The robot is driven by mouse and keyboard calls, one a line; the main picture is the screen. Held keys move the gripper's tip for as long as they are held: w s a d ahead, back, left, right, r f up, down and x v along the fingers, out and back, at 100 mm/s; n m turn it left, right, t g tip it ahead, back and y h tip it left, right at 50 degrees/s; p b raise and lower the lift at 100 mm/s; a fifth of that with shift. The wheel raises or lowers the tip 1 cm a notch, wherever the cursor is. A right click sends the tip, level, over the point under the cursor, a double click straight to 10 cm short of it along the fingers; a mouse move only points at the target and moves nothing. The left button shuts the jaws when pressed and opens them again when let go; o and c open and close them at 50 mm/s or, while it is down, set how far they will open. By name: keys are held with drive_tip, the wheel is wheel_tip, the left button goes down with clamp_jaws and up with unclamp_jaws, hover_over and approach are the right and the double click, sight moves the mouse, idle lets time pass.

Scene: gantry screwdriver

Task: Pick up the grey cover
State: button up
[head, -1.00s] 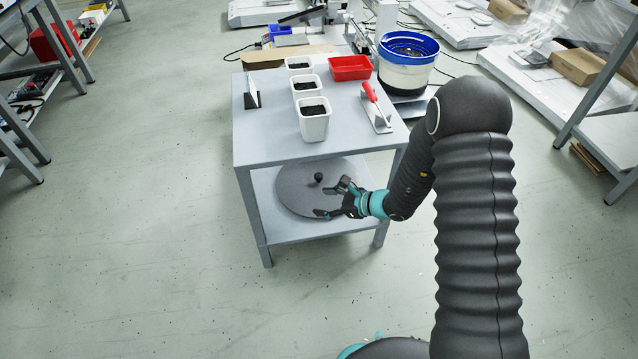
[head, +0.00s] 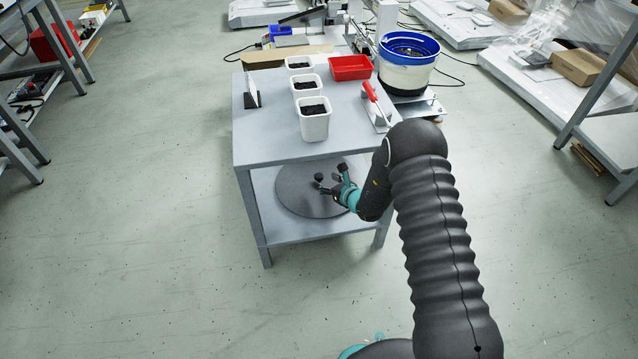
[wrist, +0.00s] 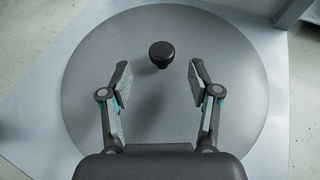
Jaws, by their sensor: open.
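The grey cover (head: 296,193) is a flat round disc with a black knob (head: 318,177) standing up near its middle. It lies on the lower shelf (head: 272,229) of the grey table. My gripper (head: 328,182) reaches in from the right, under the tabletop, close to the knob. In the wrist view the gripper (wrist: 159,85) is open and empty, its two fingers spread above the cover (wrist: 240,60). The knob (wrist: 161,52) is just beyond the fingertips, roughly centred between them, and not touched there.
The tabletop (head: 270,140) overhangs the shelf. A table leg (head: 383,225) stands near my arm. The floor to the left is clear.

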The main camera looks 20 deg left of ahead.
sight(319, 176)
drive_tip(key=shift+x, duration=3.15)
drive_tip(key=shift+w, duration=0.1)
drive_tip(key=shift+c, duration=0.3)
drive_tip(key=shift+r, duration=0.15)
clamp_jaws()
